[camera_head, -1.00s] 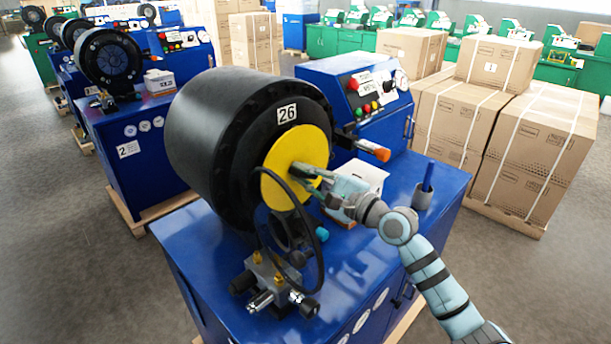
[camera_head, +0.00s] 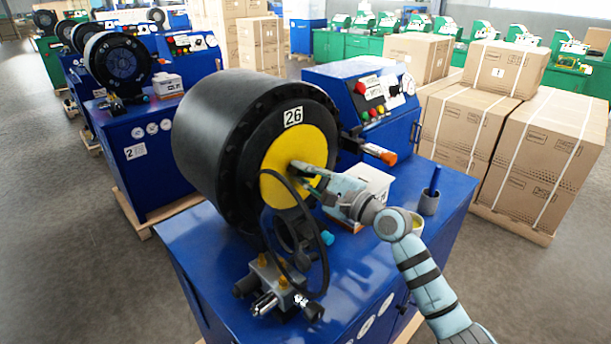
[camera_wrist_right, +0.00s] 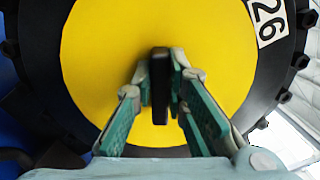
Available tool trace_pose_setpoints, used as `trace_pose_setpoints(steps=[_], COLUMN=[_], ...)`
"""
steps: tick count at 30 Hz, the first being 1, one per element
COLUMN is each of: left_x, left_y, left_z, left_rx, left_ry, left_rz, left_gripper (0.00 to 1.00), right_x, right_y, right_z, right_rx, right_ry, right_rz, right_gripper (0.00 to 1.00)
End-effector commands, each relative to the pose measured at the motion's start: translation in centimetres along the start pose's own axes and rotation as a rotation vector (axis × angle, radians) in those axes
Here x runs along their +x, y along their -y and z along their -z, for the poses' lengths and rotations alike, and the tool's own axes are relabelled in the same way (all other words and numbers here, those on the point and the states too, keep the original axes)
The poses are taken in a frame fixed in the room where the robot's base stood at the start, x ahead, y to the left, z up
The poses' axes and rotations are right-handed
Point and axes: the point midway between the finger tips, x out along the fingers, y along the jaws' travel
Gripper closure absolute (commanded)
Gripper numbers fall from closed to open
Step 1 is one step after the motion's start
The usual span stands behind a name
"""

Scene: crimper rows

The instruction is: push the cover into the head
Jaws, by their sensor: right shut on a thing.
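The yellow round cover (camera_head: 318,146) sits in the front opening of the black crimper head (camera_head: 232,125), which bears the number 26. In the head view the cover's face looks level with or slightly inside the head's front ring; its exact depth is hard to tell. My right gripper (camera_head: 305,172) is at the cover's middle, shut on its dark handle (camera_wrist_right: 160,85). In the right wrist view the cover (camera_wrist_right: 100,60) fills most of the picture, with the black ring (camera_wrist_right: 285,60) around it. My left gripper is not in view.
The head stands on a blue machine bench (camera_head: 190,245). A fitting block with a hose (camera_head: 272,280) stands at the front. A white box (camera_head: 365,188), a grey cup with a blue tool (camera_head: 429,200) and an orange-tipped handle (camera_head: 388,157) are near my right arm. Cardboard boxes (camera_head: 540,150) stand behind right.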

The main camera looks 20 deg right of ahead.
Motion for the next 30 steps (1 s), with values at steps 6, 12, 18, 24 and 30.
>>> trace_pose_setpoints(steps=[6,12,18,24,30], left_x=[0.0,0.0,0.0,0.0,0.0], left_y=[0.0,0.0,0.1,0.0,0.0], left_z=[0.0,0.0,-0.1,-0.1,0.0], left_rx=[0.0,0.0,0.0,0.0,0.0], left_ry=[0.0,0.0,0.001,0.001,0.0], left_rz=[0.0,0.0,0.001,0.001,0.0], left_gripper=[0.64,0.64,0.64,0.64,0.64], right_x=[0.1,0.1,-1.1,-6.3,-10.8], right_y=[0.1,0.0,0.0,-0.2,-0.1], right_z=[0.0,0.0,0.2,0.1,0.4], right_rx=[0.0,0.0,-0.003,-0.008,-0.007], right_ry=[0.001,0.0,-0.004,-0.003,-0.014], right_rz=[0.001,0.001,0.0,-0.01,-0.004], right_gripper=[0.64,0.64,0.64,0.64,0.64])
